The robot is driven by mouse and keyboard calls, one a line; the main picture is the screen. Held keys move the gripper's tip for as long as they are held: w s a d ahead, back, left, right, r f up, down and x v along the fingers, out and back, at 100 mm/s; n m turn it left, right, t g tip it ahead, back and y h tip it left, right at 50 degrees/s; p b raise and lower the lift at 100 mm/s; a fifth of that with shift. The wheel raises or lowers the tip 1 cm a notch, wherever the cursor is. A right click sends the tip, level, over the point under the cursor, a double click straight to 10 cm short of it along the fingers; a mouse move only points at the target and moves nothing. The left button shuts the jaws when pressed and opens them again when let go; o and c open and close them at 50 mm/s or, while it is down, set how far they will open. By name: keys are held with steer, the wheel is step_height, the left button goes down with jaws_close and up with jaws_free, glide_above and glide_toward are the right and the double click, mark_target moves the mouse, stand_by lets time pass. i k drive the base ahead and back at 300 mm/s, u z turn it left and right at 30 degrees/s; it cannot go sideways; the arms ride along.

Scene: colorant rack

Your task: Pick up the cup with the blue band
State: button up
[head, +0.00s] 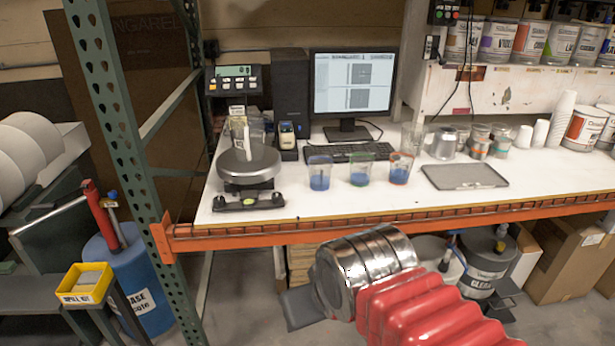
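Three clear cups with blue contents stand upright in a row on the white bench. The left cup (319,174) has a blue band near its rim. The middle cup (360,170) has a green band, and the right cup (401,169) an orange-red one. The cups stand apart from each other. My gripper (300,308) shows only as a dark grey part beyond the metal wrist, in front of and below the bench edge. It is well away from the cups. Its fingers are mostly hidden, so I cannot tell whether it is open.
The white bench (300,213) has an orange front beam (340,236). A scale (248,167) stands left of the cups, and a dark tray (464,177) lies to their right. A keyboard (349,152) and monitor (352,85) are behind. A green post (135,150) rises at left.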

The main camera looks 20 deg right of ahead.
mark_target(320, 173)
steer(key=i, duration=1.5)
steer(key=u, duration=0.05)
